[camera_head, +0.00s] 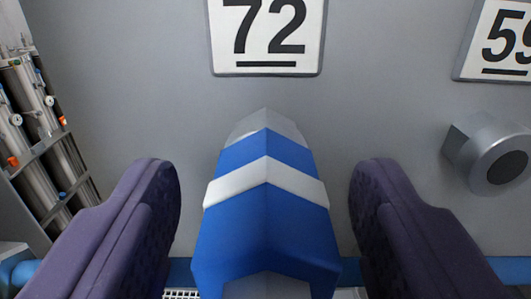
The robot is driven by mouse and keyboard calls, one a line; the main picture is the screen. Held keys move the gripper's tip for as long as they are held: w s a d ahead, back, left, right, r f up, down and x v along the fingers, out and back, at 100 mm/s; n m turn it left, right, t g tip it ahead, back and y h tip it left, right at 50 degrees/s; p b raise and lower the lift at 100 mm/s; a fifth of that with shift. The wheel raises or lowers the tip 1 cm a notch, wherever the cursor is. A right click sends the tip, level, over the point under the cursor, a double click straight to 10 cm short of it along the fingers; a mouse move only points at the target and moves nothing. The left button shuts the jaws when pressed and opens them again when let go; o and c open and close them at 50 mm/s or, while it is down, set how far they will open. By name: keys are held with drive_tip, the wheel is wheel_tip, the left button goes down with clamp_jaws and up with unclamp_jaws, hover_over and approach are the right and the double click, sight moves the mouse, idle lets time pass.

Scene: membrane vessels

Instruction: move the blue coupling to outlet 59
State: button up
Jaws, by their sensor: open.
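The blue coupling (265,235) is a faceted blue body with a white band and a grey far end. It is in the middle of the view, below the plate marked 72 (266,35), with its far end toward the grey panel. My gripper (265,205) is open, with one purple finger on each side of the coupling and a gap visible on both sides. Outlet 59 (490,152) is a grey metal stub with a dark round end at the right edge, below a partly cut-off plate marked 59 (505,42). The coupling hides whatever is behind it under plate 72.
A grey panel (130,80) fills the background, bare between the two plates. Metal membrane tubes with small gauges and orange fittings (35,125) stand at the left edge. A blue pipe (180,270) runs low across the view, partly behind my fingers.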

drive_tip(key=shift+c, duration=0.2)
clamp_jaws()
drive_tip(key=shift+s+f, duration=0.1)
drive_tip(key=shift+s, duration=0.8)
drive_tip(key=shift+s+d, duration=0.1)
drive_tip(key=shift+s, duration=2.05)
